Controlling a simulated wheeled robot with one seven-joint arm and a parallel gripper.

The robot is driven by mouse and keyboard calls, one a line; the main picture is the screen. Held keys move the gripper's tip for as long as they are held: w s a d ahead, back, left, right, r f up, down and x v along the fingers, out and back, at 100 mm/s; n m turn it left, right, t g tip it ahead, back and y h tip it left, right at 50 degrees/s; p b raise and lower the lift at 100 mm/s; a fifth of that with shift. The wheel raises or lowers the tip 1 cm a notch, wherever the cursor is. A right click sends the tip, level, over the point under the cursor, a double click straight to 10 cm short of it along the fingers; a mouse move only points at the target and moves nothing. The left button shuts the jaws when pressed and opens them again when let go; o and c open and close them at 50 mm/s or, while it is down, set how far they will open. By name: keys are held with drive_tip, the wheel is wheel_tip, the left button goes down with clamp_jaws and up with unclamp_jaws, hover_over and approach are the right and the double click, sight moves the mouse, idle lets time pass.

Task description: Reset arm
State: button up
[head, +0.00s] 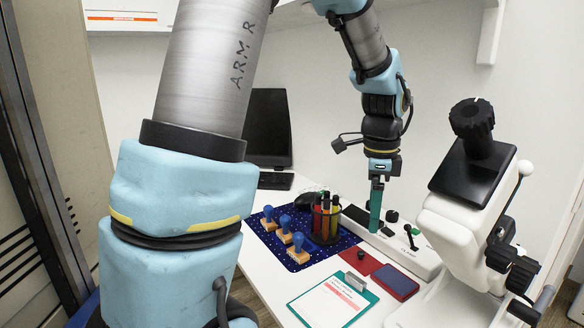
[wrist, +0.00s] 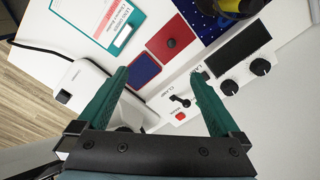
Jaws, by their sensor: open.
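My arm comes down from the top of the head view, and my gripper (head: 376,222) hangs with its teal fingers pointing down over the white desk. In the wrist view both teal fingers of my gripper (wrist: 160,73) stand wide apart with nothing held between them. Below them lies a white control box (wrist: 172,102) with black knobs, a dark panel and a red button. In the head view the control box (head: 428,262) is partly behind other things. I cannot tell exactly how high the fingertips are above it.
A large white instrument (head: 455,225) with a black knob stands right. A pen holder (head: 325,222) and blue stamps (head: 284,224) stand on a dark blue mat (head: 262,236). An ink pad (head: 395,282) and clipboard (head: 330,303) lie in front. A monitor (head: 268,125) stands behind.

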drive_tip(key=s+a+r+n+p, duration=0.1)
drive_tip(key=s+a+n+p, duration=0.1)
drive_tip(key=a+n, duration=0.8)
drive_tip(key=s+a+r+n+t+p, duration=0.1)
drive_tip(key=a+n+p, duration=0.3)
drive_tip(key=a+n, duration=0.6)
drive_tip(key=s+a, duration=0.1)
drive_tip(key=a, duration=0.3)
drive_tip(key=shift+r+p, duration=0.15)
drive_tip(key=shift+p, duration=0.15)
